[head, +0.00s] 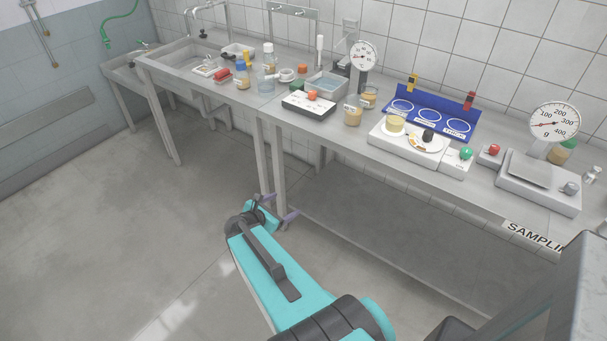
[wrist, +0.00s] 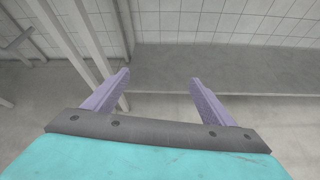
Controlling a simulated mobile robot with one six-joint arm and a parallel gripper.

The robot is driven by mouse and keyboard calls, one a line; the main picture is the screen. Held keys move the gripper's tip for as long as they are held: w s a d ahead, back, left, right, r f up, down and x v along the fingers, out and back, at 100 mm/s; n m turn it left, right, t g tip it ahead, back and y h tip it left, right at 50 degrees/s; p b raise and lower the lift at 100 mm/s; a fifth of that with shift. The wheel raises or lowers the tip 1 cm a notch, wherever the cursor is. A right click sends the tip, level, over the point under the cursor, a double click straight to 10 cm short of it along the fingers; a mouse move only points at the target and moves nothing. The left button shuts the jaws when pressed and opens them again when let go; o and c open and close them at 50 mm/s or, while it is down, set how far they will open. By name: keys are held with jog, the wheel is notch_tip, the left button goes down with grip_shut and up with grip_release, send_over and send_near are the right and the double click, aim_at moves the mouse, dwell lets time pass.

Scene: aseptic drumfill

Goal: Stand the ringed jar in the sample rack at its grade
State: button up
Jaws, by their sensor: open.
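I cannot tell which jar is the ringed one. My gripper (head: 277,209) is open and empty, low in front of the bench's edge, away from the jars. Its purple fingers (wrist: 158,82) show apart in the wrist view.
The white instrument (head: 410,143) has a round plate with a dark knob. A dial scale (head: 540,180) stands at right, another dial (head: 363,57) behind the jars. A black-and-white box (head: 308,104), water bath (head: 326,86) and bottles crowd the left. The floor at left is clear.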

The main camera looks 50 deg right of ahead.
jog(key=s+a+f+m+g+y, duration=0.1)
jog(key=s+a+f+m+y, duration=0.25)
jog(key=a+f, duration=0.55)
jog(key=s+a+f+m+g+y, duration=0.2)
jog(key=s+a+f, duration=0.4)
jog(key=a, duration=0.5)
jog(key=s+a+f+m+g+y, duration=0.2)
jog(key=s+a+m, duration=0.3)
jog(key=a, duration=0.4)
jog(key=s+a+f+m+g+y, duration=0.2)
jog(key=s+a+f+m+y, duration=0.2)
jog(key=a+m, duration=0.3)
jog(key=shift+s+a+y, duration=0.45)
jog(key=shift+s+a, duration=0.45)
jog(key=shift+a, duration=0.1)
jog(key=shift+f, duration=0.1)
